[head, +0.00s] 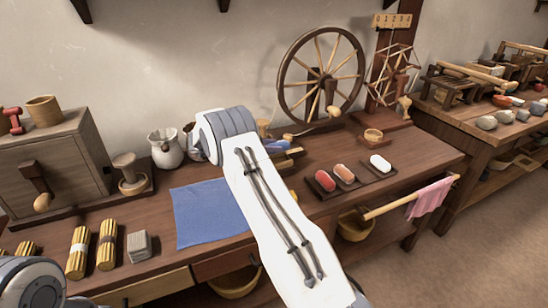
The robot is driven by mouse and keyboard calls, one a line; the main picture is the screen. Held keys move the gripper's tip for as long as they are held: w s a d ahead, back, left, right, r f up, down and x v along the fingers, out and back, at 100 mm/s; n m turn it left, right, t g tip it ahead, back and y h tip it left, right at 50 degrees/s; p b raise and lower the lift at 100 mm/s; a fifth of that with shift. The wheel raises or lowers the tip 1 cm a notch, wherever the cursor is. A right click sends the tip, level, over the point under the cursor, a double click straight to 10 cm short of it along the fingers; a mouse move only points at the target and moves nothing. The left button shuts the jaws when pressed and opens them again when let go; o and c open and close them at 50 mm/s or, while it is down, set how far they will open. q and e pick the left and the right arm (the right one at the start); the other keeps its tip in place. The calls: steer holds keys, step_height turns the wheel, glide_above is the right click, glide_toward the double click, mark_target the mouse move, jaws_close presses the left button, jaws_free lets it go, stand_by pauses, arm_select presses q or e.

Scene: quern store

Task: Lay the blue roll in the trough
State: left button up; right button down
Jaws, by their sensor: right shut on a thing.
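The blue roll (279,145) shows in part just right of my right forearm, near the back of the table. My right gripper (268,147) is mostly hidden behind my own arm and is shut on the blue roll. A low tan wooden piece (292,152), which looks like the trough, lies just below and right of the roll. My arm covers part of it, and I cannot tell whether the roll touches it. My left gripper is out of view; only a joint of my left arm shows at the lower left.
Red (325,181), pink (345,174) and white (380,163) rolls lie on small dark trays to the right. A spinning wheel (283,82) stands behind. A blue cloth (205,212), a white jug (166,150) and a wooden cabinet (60,165) are on the left.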

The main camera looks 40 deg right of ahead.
steer(key=shift+w+a+f, duration=0.1)
steer(key=shift+w+f, duration=0.05)
steer(key=shift+f, duration=0.3)
step_height(320, 180, down, 3)
steer(key=shift+f+b, duration=0.15)
steer(key=shift+b, duration=0.4)
steer(key=shift+c, duration=2.1)
jaws_free()
steer(key=p+v, duration=0.1)
steer(key=v, duration=1.1)
steer(key=shift+p, duration=0.4)
steer(key=shift+w, duration=0.1)
